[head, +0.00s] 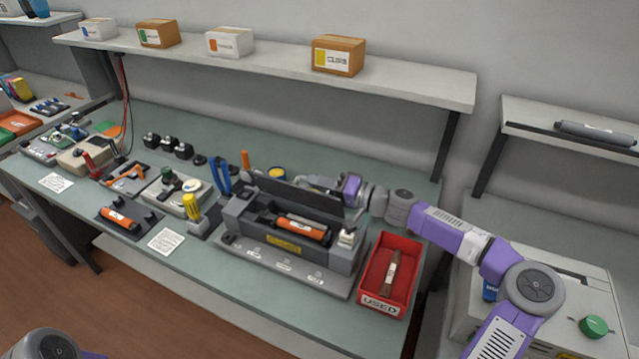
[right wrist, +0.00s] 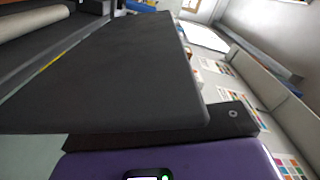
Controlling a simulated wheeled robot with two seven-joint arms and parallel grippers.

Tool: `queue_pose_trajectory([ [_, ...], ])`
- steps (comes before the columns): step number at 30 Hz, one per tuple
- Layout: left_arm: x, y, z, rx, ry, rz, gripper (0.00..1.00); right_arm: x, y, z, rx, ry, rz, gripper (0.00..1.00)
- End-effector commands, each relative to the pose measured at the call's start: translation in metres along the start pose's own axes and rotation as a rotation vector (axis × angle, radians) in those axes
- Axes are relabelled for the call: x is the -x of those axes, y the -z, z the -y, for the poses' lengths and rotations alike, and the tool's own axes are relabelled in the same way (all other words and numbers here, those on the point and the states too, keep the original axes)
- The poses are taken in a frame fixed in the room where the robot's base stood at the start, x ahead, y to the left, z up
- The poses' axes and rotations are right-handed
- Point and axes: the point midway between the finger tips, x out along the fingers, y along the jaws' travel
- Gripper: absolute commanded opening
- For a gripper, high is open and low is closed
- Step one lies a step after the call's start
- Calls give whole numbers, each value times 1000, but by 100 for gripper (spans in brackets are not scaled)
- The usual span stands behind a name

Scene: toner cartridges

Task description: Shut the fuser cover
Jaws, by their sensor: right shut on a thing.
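The fuser unit (head: 290,250) is a grey box on the bench with an orange roller (head: 302,228) inside its open bay. Its fuser cover (head: 295,194) is a long dark panel standing up, open, along the back edge of the bay. In the right wrist view the cover (right wrist: 115,75) fills much of the picture. My right gripper (head: 340,186) is at the cover's right end, shut on it; its fingertips are partly hidden behind the panel. A dark finger (right wrist: 232,117) shows beside the panel in the wrist view. My left gripper is out of view.
A red USED bin (head: 414,262) holding a brown cartridge stands right of the unit. A yellow-handled tool (head: 193,207) and blue pliers (head: 220,174) stand to its left. A shelf (head: 270,62) with several boxes hangs above the back.

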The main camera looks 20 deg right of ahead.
Motion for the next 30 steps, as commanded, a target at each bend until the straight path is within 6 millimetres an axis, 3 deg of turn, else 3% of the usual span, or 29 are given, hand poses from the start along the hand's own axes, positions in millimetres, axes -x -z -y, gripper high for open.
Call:
queue_pose_trajectory([
  [2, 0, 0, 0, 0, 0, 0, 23, 1, 1, -2, -1, -4, -3, 0],
  [3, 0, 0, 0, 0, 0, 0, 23, 1, 1, -2, -1, -4, -3, 20],
  [7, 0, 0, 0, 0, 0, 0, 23, 1, 1, -1, -1, -3, -3, 38],
  [17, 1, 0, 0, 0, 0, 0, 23, 4, 1, -1, -1, -1, -3, 38],
  [30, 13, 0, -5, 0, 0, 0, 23, 65, 2, 0, -2, -3, -4, 38],
])
